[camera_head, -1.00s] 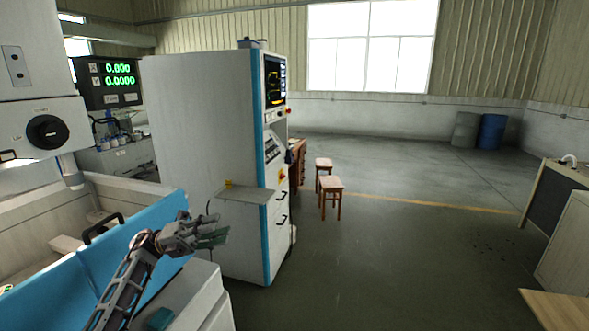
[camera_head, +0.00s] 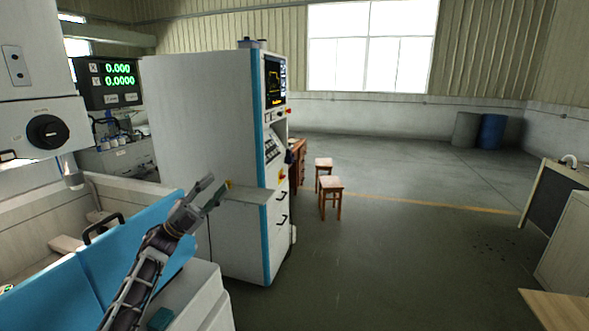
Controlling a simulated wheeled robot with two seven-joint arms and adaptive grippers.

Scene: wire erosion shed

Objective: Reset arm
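My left arm comes in from the bottom left. My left gripper (camera_head: 213,188) is above the blue panel edge of the machine tank, in front of the tall white cabinet (camera_head: 200,120). It points up and to the right, its two fingers look spread apart, and I see nothing between them. Its tips overlap the left end of the cabinet's small shelf (camera_head: 246,195) in the picture; I cannot tell whether they touch. My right gripper is not in view.
The blue tank panel (camera_head: 60,292) with a black handle (camera_head: 103,226) is at the left. Two wooden stools (camera_head: 331,188) stand beyond the cabinet. Blue (camera_head: 492,132) and grey (camera_head: 466,130) drums stand by the far wall. The middle floor is clear.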

